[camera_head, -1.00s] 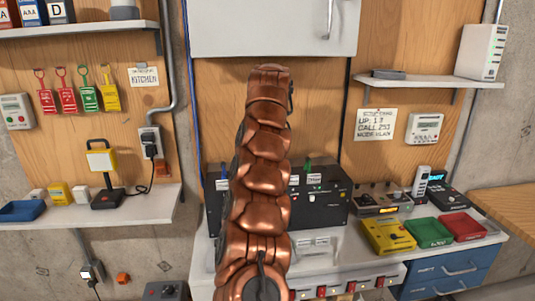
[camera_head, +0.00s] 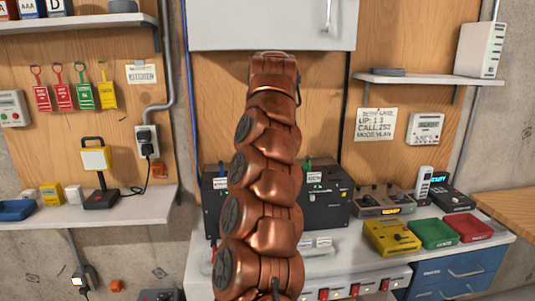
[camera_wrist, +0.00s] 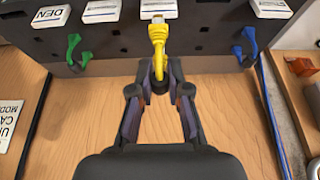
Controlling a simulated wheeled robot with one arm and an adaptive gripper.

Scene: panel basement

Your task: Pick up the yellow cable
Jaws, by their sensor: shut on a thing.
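The yellow cable (camera_wrist: 158,34) is in the upper middle of the wrist view, with its upper end against the dark panel box (camera_wrist: 205,42). My gripper (camera_wrist: 160,82) has its fingertips closed together on the lower part of the cable. Whether the cable's upper end is seated in a socket I cannot tell. A green cable (camera_wrist: 78,50) hangs to the left and a blue cable (camera_wrist: 245,46) to the right, both apart from my fingers. In the head view my copper arm hides the gripper and the yellow cable, and covers the middle of the black panel box (camera_head: 327,207).
A grey cabinet (camera_head: 270,25) hangs above. Wooden wall shows below the panel in the wrist view.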

